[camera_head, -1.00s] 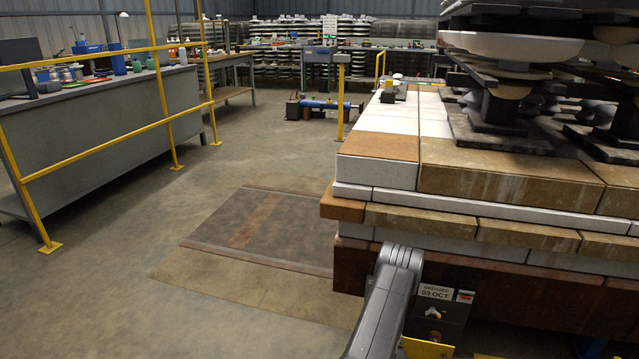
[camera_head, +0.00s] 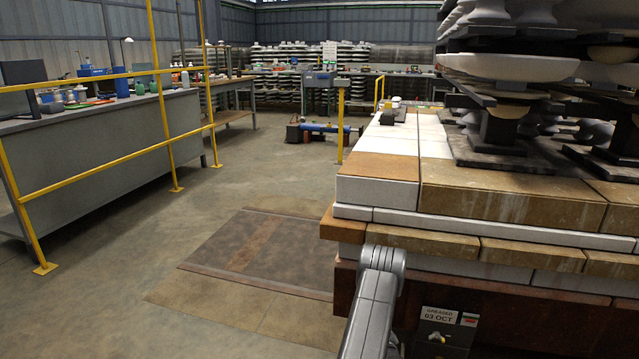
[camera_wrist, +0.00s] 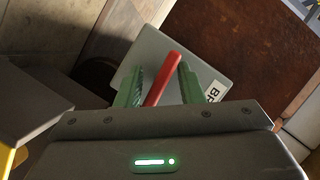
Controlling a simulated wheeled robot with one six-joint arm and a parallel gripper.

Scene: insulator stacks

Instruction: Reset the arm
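In the wrist view, my gripper (camera_wrist: 160,75) has two green ridged fingers spread apart. A red lever (camera_wrist: 163,75) on a grey box (camera_wrist: 218,74) shows in the gap between them, and I see no clear grip on it. The box has a white label, partly hidden by the right finger, starting with "B". In the head view, a grey link of my arm (camera_head: 372,305) rises at the bottom, in front of the stack's side. My gripper is not visible there.
Stacked blocks (camera_head: 385,190) bearing insulator stacks (camera_head: 505,110) fill the right. A control box (camera_head: 437,325) sits low beside my arm. A yellow railing (camera_head: 110,160) and grey workbench (camera_head: 110,150) stand left. The middle floor (camera_head: 235,185) is clear.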

